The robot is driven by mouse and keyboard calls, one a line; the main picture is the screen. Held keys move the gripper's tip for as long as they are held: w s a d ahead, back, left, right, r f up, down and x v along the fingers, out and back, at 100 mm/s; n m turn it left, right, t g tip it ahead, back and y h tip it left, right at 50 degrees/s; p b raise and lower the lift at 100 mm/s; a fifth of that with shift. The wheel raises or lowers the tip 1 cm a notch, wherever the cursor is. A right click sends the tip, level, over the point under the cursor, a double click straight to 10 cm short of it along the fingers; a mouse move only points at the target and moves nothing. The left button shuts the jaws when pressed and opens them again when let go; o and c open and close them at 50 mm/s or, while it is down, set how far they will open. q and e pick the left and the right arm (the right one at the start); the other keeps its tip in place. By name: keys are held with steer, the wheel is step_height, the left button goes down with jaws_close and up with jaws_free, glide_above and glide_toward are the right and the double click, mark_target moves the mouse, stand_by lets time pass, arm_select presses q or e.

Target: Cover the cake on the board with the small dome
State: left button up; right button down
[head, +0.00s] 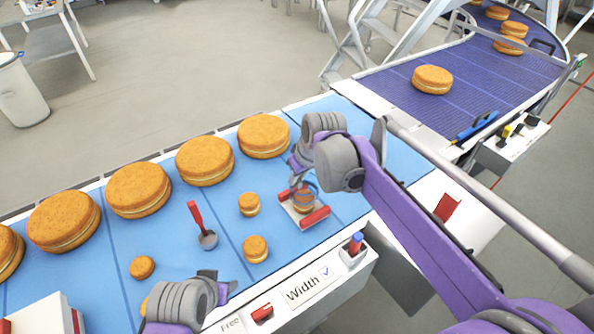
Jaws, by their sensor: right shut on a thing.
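The board (315,218), pale with red ends, lies on the blue belt near its front edge. A small round cake (303,202) is on it. My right gripper (303,184) is directly above the cake, shut on what looks like the small clear dome (314,190). The dome appears to be around or just over the cake; I cannot tell whether its rim touches the board. My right wrist hides part of it. My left gripper (226,288) is low over the front of the belt, and its jaws are too unclear to read.
Several large filled rounds (205,160) line the belt's far side. Small rounds (255,248) lie left of the board. A red-handled tool (203,228) is on the belt. Control boxes (353,248) edge the front. A purple conveyor (470,80) stands behind right.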

mark_target(299, 188)
arm_select(q)
steer(key=shift+s+f, duration=0.15)
steer(key=shift+f, duration=0.35)
arm_select(e)
steer(key=shift+f, duration=0.65)
arm_select(q)
steer(key=shift+s+d+f+b, duration=0.15)
steer(key=shift+s+f+b, duration=0.2)
steer(key=shift+f+b, duration=0.35)
arm_select(e)
step_height(299, 188, down, 2)
steer(key=shift+s+f, duration=0.1)
arm_select(q)
steer(key=shift+s+f+b, duration=0.2)
steer(key=shift+f+b, duration=0.15)
steer(key=shift+f, duration=0.2)
arm_select(e)
steer(key=shift+f, duration=0.8)
arm_select(q)
steer(key=shift+f, duration=0.15)
arm_select(e)
steer(key=shift+f, duration=0.25)
steer(key=c, duration=0.7)
jaws_free()
steer(key=shift+c, duration=0.2)
steer(key=shift+o, duration=0.3)
steer(key=o, duration=0.4)
steer(key=shift+r, duration=0.1)
